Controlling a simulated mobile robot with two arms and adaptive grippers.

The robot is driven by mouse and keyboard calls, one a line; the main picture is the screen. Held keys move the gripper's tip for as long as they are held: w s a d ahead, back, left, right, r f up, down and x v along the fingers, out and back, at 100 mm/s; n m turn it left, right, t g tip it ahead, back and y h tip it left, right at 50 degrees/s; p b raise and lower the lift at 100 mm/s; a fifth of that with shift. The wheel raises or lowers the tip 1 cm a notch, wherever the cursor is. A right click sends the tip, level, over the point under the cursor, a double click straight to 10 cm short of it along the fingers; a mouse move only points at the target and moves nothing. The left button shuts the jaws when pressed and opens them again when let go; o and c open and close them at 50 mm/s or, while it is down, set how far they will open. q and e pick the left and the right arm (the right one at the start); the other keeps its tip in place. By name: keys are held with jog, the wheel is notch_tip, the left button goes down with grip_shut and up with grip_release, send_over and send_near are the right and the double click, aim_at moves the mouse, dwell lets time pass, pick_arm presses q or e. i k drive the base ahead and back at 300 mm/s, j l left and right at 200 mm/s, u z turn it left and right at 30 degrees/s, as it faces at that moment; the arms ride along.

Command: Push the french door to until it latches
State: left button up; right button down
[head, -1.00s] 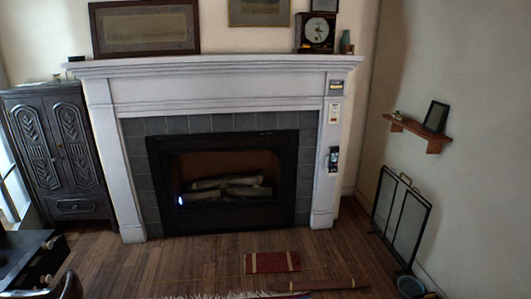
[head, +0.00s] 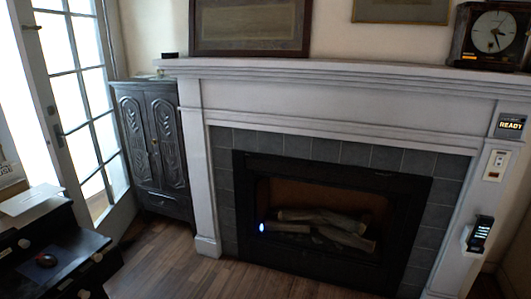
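The french door (head: 83,120) stands at the left of the head view. It has a pale frame with several bright glass panes and a dark lever handle (head: 59,134) on its left stile. A bright strip shows to the left of that stile, so the leaf looks ajar, but I cannot tell how far. The latch is too small to make out. Its lower left part is hidden behind dark furniture. Neither of my grippers is in view.
A dark carved cabinet (head: 160,150) stands right beside the door. A black desk-like piece (head: 50,245) with a red object on it fills the lower left. The white fireplace (head: 330,90) is ahead. Some wood floor (head: 165,255) is clear before the cabinet and hearth.

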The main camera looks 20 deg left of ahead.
aim_at(114, 221)
jog(key=i+j+u, duration=0.3)
jog(key=i+u, duration=0.2)
jog(key=i, duration=0.15)
jog(key=i+u, duration=0.5)
jog(key=i, duration=0.15)
jog(key=i+l+u, duration=0.2)
jog(key=i+u, duration=0.3)
jog(key=i, duration=0.15)
